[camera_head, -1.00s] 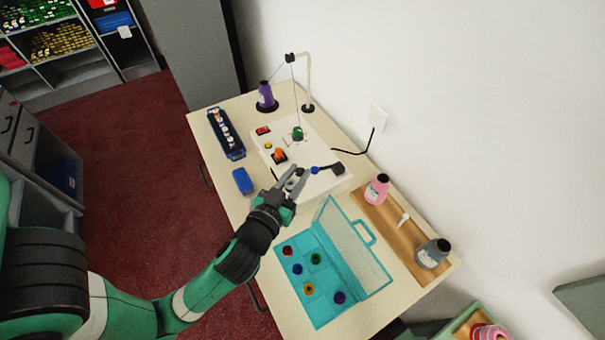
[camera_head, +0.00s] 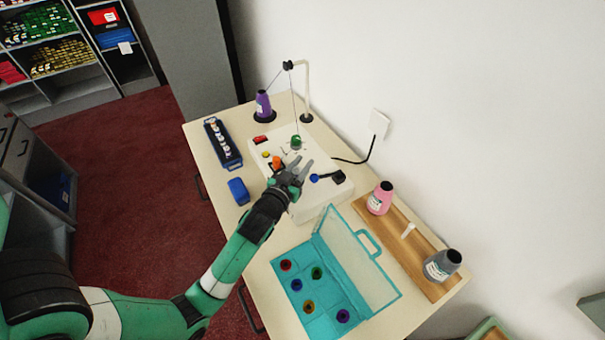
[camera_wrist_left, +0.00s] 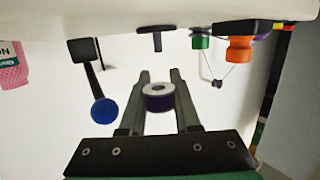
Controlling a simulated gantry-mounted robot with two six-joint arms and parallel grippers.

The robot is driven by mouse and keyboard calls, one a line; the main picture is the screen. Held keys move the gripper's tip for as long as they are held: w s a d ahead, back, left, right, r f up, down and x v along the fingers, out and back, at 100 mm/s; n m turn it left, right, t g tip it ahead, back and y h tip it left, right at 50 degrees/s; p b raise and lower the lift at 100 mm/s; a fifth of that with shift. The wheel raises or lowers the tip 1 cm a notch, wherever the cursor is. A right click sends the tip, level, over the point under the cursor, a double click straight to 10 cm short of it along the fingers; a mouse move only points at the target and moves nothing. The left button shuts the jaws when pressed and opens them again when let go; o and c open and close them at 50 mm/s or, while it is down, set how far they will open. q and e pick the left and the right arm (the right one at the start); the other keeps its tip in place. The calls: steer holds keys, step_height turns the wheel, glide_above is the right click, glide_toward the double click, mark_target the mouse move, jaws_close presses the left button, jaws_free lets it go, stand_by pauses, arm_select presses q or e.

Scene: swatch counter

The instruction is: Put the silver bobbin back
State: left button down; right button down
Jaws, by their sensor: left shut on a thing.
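My left gripper (camera_head: 303,163) is over the white machine. In the left wrist view its fingers (camera_wrist_left: 160,78) are shut on a small bobbin (camera_wrist_left: 159,96) with a pale silvery rim, a dark centre hole and dark purple winding. In the head view I cannot make the bobbin out at the gripper. An open teal case (camera_head: 284,317) lies at the front of the table with its clear lid raised at the right. Red, blue, green, orange and purple bobbins sit in its compartments, and some compartments look empty. My right gripper is not in view.
The white machine (camera_head: 318,203) has an orange knob (camera_wrist_left: 239,48), a green spool (camera_head: 296,142) and a blue-ended lever (camera_wrist_left: 104,112). A thread stand (camera_head: 307,85), blue rack (camera_head: 235,160), blue block (camera_head: 238,191) and wooden board (camera_head: 398,238) with pink and grey cones surround it.

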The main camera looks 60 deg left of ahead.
arm_select(q)
steer(key=f, duration=0.1)
steer(key=f+b, duration=0.1)
steer(key=a+f+b, duration=0.1)
steer(key=f, duration=0.1)
steer(key=shift+w+a, duration=0.1)
steer(key=shift+w, duration=0.3)
steer(key=shift+f, duration=0.15)
steer(key=shift+f, duration=0.2)
steer(key=c, duration=0.6)
jaws_free()
steer(key=shift+r, duration=0.1)
steer(key=shift+s, duration=0.1)
